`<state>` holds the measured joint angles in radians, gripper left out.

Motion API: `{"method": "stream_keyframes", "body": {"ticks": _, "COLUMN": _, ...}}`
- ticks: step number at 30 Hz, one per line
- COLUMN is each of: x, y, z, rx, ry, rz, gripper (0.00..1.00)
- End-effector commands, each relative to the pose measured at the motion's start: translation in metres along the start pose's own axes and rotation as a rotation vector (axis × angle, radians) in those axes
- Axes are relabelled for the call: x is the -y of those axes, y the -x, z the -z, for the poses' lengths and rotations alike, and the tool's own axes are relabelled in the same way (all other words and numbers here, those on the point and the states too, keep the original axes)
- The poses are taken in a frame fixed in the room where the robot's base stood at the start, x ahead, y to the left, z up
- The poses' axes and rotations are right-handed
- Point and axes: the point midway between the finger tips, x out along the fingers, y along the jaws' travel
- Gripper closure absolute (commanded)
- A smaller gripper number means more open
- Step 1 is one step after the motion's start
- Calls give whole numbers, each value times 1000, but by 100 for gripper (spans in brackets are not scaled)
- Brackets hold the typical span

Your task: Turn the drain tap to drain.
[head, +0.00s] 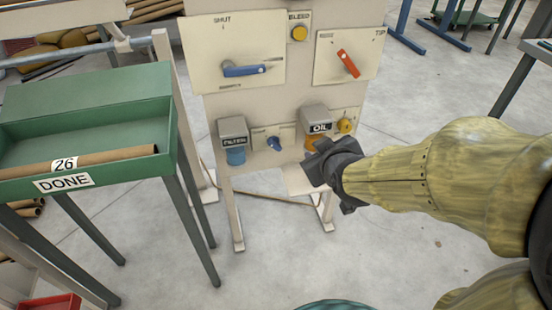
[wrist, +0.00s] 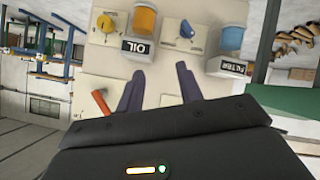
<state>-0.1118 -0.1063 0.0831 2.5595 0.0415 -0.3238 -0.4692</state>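A small blue knob (head: 274,143) sits on a small plate between the FILTER and OIL units, low on the cream panel. In the wrist view, which is upside down, the blue knob (wrist: 186,30) has a pointer on a dial plate. Its lettering is too small to read, so I cannot tell whether it is the drain tap. A yellow knob (head: 345,125) sits right of the OIL unit. My gripper (head: 318,165) is in front of the OIL unit's lower part. In the wrist view my gripper (wrist: 160,70) has its fingers apart, with nothing between them.
Above are a blue lever (head: 245,71) on a plate marked SHUT, a yellow BLEED button (head: 299,33) and a red lever (head: 348,63). The FILTER bowl (head: 236,156) is left of the blue knob. A green DONE tray (head: 90,100) stands at left.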

Motion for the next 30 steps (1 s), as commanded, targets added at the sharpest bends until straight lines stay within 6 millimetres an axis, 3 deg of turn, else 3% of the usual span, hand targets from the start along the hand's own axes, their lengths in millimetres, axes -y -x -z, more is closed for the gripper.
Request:
{"method": "stream_keyframes", "body": {"ticks": 1, "x": 10, "y": -13, "z": -15, "rx": -24, "ry": 17, "rz": -7, "gripper": 64}}
{"method": "stream_keyframes", "body": {"ticks": 9, "x": 34, "y": -42, "z": -35, "rx": -156, "ry": 111, "rz": -52, "gripper": 64}}
{"method": "stream_keyframes", "body": {"ticks": 30, "x": 98, "y": -94, "z": -88, "rx": -480, "ry": 331, "rz": -214, "gripper": 64}}
